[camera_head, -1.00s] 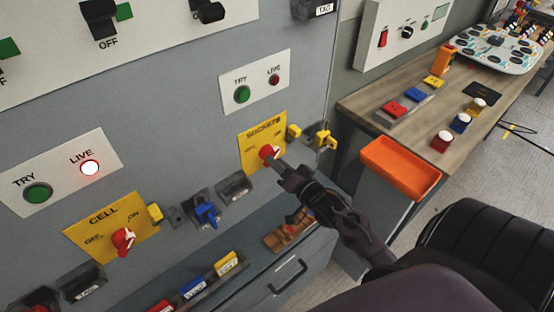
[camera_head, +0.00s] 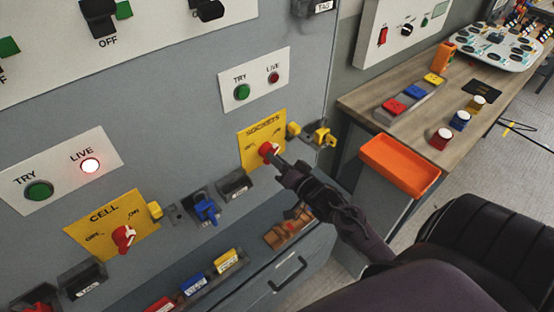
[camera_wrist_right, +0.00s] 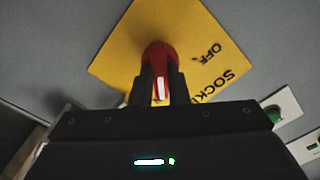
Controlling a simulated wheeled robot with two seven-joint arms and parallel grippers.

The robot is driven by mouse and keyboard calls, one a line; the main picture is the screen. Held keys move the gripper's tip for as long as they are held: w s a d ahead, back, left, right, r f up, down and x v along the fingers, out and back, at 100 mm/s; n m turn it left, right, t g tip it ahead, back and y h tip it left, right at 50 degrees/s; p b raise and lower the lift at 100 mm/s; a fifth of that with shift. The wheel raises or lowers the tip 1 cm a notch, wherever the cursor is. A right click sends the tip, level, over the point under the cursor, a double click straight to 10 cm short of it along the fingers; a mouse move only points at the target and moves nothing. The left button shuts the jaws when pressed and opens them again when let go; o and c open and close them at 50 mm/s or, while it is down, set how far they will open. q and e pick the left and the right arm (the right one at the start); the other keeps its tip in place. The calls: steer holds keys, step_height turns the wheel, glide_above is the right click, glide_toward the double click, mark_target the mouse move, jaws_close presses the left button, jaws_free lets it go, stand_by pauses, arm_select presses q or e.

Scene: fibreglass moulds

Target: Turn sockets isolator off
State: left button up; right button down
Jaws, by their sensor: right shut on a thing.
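The sockets isolator is a red rotary knob (camera_head: 266,149) on a yellow plate (camera_head: 252,133) marked SOCKETS, on the grey cabinet front. My right gripper (camera_head: 275,157) comes in from the lower right and is shut on the knob. In the right wrist view the gripper (camera_wrist_right: 163,95) has its two dark fingers on either side of the red knob (camera_wrist_right: 160,58), whose white mark shows between them. OFF is readable on the yellow plate (camera_wrist_right: 120,55) there. The LIVE lamp (camera_head: 273,78) above is dark red, beside a green TRY button (camera_head: 242,92). My left gripper is not in view.
The CELL isolator (camera_head: 123,236) is at lower left, its LIVE lamp (camera_head: 90,166) lit. A blue padlock (camera_head: 206,210) and yellow hasps (camera_head: 322,136) sit near the sockets plate. An orange tray (camera_head: 400,165) and wooden bench (camera_head: 430,130) stand right.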

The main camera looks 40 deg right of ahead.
steer(key=n+p, duration=0.1)
steer(key=n, duration=1.6)
steer(key=shift+d, duration=0.15)
steer(key=shift+n, duration=0.4)
steer(key=c, duration=1.4)
jaws_free()
